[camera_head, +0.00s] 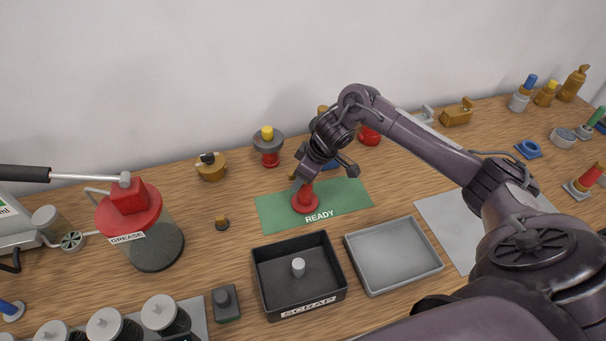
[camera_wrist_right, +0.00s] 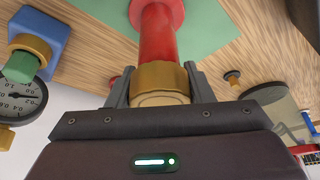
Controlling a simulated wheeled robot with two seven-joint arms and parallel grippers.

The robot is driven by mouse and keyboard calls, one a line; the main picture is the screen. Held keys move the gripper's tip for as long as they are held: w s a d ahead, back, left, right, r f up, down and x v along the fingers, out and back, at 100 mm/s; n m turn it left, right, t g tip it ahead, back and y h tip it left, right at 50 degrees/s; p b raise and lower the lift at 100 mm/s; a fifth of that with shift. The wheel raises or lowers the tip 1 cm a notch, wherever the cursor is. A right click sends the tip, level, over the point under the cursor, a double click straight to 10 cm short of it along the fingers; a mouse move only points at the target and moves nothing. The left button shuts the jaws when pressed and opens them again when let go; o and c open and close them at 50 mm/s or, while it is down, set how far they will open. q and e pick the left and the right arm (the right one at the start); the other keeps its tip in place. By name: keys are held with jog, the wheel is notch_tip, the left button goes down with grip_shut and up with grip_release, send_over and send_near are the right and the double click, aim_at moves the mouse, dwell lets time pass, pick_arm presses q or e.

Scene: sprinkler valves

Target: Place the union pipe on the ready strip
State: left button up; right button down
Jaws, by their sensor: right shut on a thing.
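The union pipe (camera_head: 304,202) is red with a round flange at its base, and it stands upright over the green ready strip (camera_head: 350,194). In the right wrist view the red pipe (camera_wrist_right: 158,38) ends in a brass collar (camera_wrist_right: 160,77), and the strip (camera_wrist_right: 206,30) shows behind the flange. The flange looks to be on the strip, but I cannot tell if it bears fully on it. My right gripper (camera_head: 307,178) is shut around the brass collar, as the right wrist view (camera_wrist_right: 160,88) shows. My left gripper is not in view.
A black scrap tray (camera_head: 262,288) with a small pale part and an empty grey tray (camera_head: 396,254) stand in front of the strip. A grease pot (camera_head: 150,225) is at the left. A red valve with a grey disc (camera_head: 268,150) and a brass part (camera_head: 210,168) stand behind.

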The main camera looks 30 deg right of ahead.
jog(key=c, duration=0.7)
grip_release()
jog(key=shift+f, duration=0.1)
jog(key=v, duration=1.2)
jog(key=shift+s, duration=0.1)
